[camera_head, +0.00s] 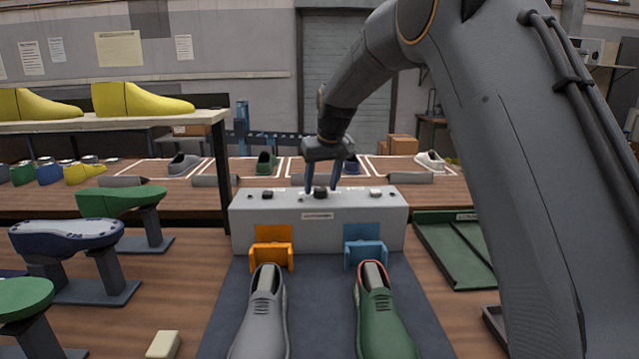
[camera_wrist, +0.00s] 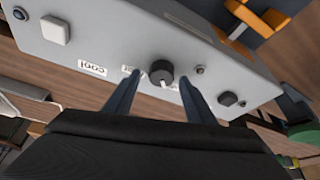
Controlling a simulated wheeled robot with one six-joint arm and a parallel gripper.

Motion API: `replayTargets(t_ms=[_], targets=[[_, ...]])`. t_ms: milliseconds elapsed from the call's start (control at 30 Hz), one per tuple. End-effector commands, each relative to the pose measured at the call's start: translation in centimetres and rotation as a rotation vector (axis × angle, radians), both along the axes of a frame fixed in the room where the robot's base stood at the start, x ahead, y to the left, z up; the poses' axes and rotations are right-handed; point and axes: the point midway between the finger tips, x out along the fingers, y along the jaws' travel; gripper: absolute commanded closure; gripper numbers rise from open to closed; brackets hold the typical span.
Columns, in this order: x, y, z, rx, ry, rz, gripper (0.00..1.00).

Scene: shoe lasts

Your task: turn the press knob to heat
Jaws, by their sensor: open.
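The press is a grey box (camera_head: 285,228) behind the blue-grey mat. Its dark round knob (camera_head: 320,192) sits on the top face and also shows in the wrist view (camera_wrist: 158,72), with a white pointer mark. A label reading "cool" (camera_wrist: 92,68) lies to the left of the knob there. Other labels close to the knob are partly hidden by my fingers, so I cannot read them. My gripper (camera_head: 322,187) is open and points down over the box, one finger on each side of the knob. I cannot tell whether they touch it.
White square buttons (camera_wrist: 55,30) and dark ones (camera_wrist: 228,99) flank the knob. An orange holder (camera_head: 272,250) and a blue holder (camera_head: 365,250) stand in front of the box, near a grey shoe (camera_head: 262,320) and a green shoe (camera_head: 385,325). A green tray (camera_head: 455,255) lies right.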

Motion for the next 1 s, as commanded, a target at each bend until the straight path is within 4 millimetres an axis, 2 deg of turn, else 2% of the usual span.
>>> replayTargets(t_ms=[333, 500, 600, 1000], targets=[[0.14, 0.3, -0.42, 0.0, -0.001, 0.003, 0.5], [0.12, 0.33, -0.41, 0.0, -0.001, 0.003, 0.79], [0.12, 0.34, -0.41, 0.0, -0.001, 0.003, 0.91], [0.12, 0.44, -0.31, 0.0, -0.001, -0.083, 0.91]])
